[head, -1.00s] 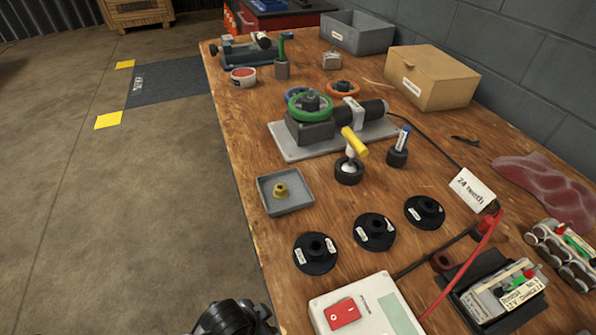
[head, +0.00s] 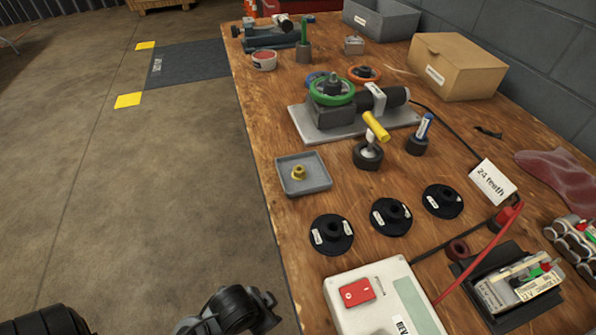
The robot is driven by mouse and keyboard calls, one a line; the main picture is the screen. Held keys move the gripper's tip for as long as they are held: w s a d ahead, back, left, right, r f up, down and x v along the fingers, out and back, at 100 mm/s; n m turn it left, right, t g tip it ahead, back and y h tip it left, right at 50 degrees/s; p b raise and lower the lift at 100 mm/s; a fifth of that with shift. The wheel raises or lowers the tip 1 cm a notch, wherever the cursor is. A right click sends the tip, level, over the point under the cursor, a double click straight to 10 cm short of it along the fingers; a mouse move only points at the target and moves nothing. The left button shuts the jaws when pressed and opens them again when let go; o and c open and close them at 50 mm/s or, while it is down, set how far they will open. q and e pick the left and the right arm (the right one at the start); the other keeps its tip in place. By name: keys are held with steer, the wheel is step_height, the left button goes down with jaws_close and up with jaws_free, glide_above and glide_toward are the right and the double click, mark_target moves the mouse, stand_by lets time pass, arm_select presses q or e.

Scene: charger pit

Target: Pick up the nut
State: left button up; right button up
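A small brass-yellow nut (head: 298,173) lies in a shallow grey square tray (head: 316,187) near the left edge of the workbench. Nothing touches the nut except the tray. Black and grey parts of my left arm come in at the bottom left of the head view, over the floor beside the bench. The end of this arm, with my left gripper (head: 266,298), is below and left of the tray, well apart from it. Its fingers cannot be made out clearly. My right gripper is not in view.
Three black flanged discs (head: 332,234) lie right of and below the tray. A white box with a red switch (head: 357,292) stands at the front. A motor unit with a green wheel (head: 332,91) and a yellow-handled tool (head: 376,126) stand behind. Bare wood surrounds the tray.

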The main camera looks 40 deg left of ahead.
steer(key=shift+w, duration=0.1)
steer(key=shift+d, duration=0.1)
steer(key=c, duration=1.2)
